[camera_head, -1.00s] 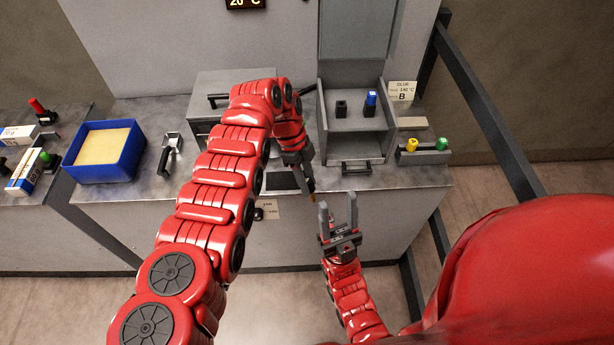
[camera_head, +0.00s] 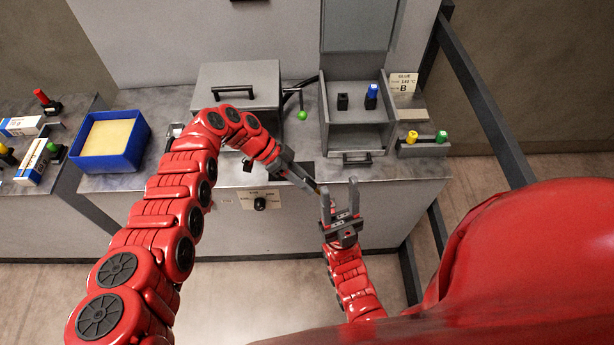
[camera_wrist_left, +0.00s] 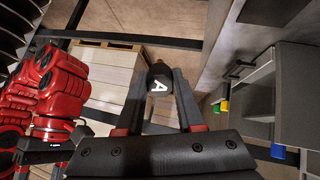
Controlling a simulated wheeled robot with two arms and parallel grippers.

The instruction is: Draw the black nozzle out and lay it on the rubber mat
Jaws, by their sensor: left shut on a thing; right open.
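My left gripper (camera_head: 308,185) is shut on the black nozzle, in front of the workbench's front edge. In the head view the nozzle is small and mostly hidden by the fingers. A dark patch on the bench, apparently the rubber mat (camera_head: 306,166), shows partly behind my left gripper. My right gripper (camera_head: 340,200) is open and empty, fingers pointing up, close to the right of the left fingertips.
A grey lidded unit (camera_head: 237,90) and a lever with a green knob (camera_head: 302,115) stand behind. An open grey box (camera_head: 355,118) holds a black block and a blue-topped piece. A blue tray (camera_head: 110,160) is at left. Yellow and green pieces stand on a right-hand shelf (camera_head: 425,150).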

